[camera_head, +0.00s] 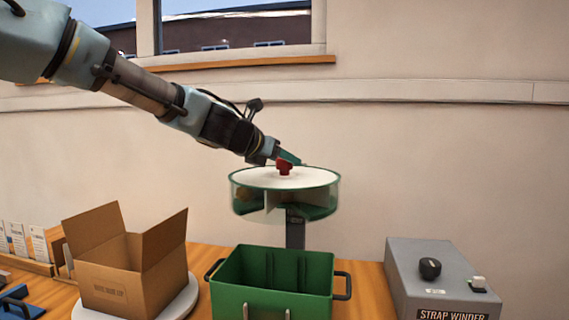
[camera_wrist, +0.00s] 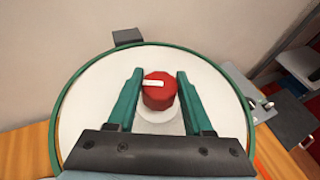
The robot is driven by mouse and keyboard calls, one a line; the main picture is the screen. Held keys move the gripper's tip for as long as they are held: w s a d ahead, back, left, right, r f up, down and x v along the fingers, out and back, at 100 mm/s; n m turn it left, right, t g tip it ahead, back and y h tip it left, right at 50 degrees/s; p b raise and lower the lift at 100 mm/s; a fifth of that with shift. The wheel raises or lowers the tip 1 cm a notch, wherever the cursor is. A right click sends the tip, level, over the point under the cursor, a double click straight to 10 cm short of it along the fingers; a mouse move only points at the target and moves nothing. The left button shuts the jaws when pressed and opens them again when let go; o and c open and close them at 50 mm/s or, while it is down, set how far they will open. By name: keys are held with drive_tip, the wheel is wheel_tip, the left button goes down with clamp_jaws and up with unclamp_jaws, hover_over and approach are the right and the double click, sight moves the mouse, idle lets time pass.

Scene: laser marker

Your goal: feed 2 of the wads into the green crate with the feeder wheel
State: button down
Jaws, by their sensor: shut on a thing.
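The feeder wheel (camera_head: 250,178) is a round drum with a white top, a green rim and clear sides, on a dark post above the table. A red knob (camera_head: 284,167) with a white mark stands at the centre of its top. My gripper (camera_wrist: 160,86) is shut on the red knob, with one green finger on each side of it. Inside the drum are dividers, and a brownish shape, perhaps a wad, shows dimly at the left. The green crate (camera_head: 272,300) stands below the wheel, in front of its post. Its visible inner walls are bare; its floor is hidden.
An open cardboard box (camera_head: 150,275) sits on a white round plate (camera_head: 184,304) left of the crate. A grey strap winder (camera_head: 430,278) with a black knob stands at the right. Leaflets (camera_head: 25,242) stand at the far left. A wall rises behind.

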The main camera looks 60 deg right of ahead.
drive_tip(key=n+t, duration=0.2)
drive_tip(key=t, duration=0.1)
drive_tip(key=shift+s+n, duration=0.2)
drive_tip(key=shift+n, duration=0.2)
drive_tip(key=n+t+y, duration=0.1)
drive_tip(key=n+t, duration=0.2)
drive_tip(key=t, duration=0.1)
drive_tip(key=shift+w+n+t+y+b, duration=0.15)
drive_tip(key=shift+n+t+y+b, duration=0.55)
drive_tip(key=shift+n+t, duration=0.55)
drive_tip(key=shift+r, duration=0.1)
drive_tip(key=shift+c, duration=1.5)
unclamp_jaws()
drive_tip(key=b+v, duration=0.3)
drive_tip(key=v, duration=0.7)
drive_tip(key=shift+s+a+r, duration=0.15)
drive_tip(key=shift+s+a, duration=0.05)
drive_tip(key=shift+s, duration=0.05)
